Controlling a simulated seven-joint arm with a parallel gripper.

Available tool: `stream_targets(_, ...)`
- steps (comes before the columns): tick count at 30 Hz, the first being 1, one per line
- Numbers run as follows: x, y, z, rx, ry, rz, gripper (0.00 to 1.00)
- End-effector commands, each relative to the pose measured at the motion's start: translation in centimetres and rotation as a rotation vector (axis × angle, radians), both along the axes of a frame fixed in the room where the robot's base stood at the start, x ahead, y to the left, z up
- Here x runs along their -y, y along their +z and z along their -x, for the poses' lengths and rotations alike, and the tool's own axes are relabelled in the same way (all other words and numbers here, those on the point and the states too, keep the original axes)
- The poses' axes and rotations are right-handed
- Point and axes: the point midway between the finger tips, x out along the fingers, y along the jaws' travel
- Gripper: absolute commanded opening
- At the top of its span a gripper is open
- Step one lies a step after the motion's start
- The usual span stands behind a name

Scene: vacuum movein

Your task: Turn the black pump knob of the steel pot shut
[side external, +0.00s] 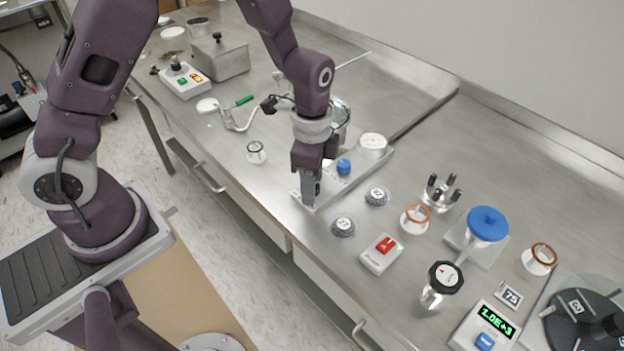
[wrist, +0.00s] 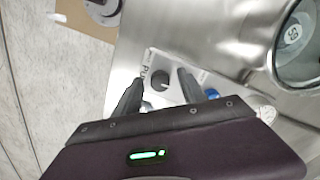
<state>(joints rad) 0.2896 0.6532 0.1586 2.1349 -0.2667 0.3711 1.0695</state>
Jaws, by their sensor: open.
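The steel pot (side external: 341,113) stands behind my wrist in the side view, mostly hidden. In the wrist view its round rim (wrist: 279,38) shows at the upper right. My gripper (side external: 310,196) points down at the front end of the pot's pale base plate (side external: 336,185). In the wrist view my gripper (wrist: 162,78) is open, with one finger on each side of the dark pump knob (wrist: 160,82). The knob sits on a white plate with partly hidden lettering. Contact between fingers and knob cannot be told. The side view hides the knob behind my fingers.
A blue knob (side external: 343,167) and a white gauge (side external: 373,144) sit close by on the same plate. Two round labelled pieces (side external: 343,226) (side external: 377,195) and a red-switch box (side external: 382,253) lie to the right. The bench's front edge is close.

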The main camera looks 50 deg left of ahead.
Motion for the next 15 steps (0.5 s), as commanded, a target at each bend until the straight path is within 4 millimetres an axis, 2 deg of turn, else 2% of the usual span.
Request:
stream_targets(1, 0.0, 0.02, 0.0, 0.0, 0.0, 0.0, 0.49)
stream_targets(6, 0.01, 0.04, 0.01, 0.0, 0.001, 0.0, 0.15)
stream_targets(9, -0.01, 0.05, 0.01, 0.0, 0.001, 0.0, 0.0)
stream_targets(15, -0.01, 0.06, 0.01, 0.0, 0.009, 0.0, 0.0)
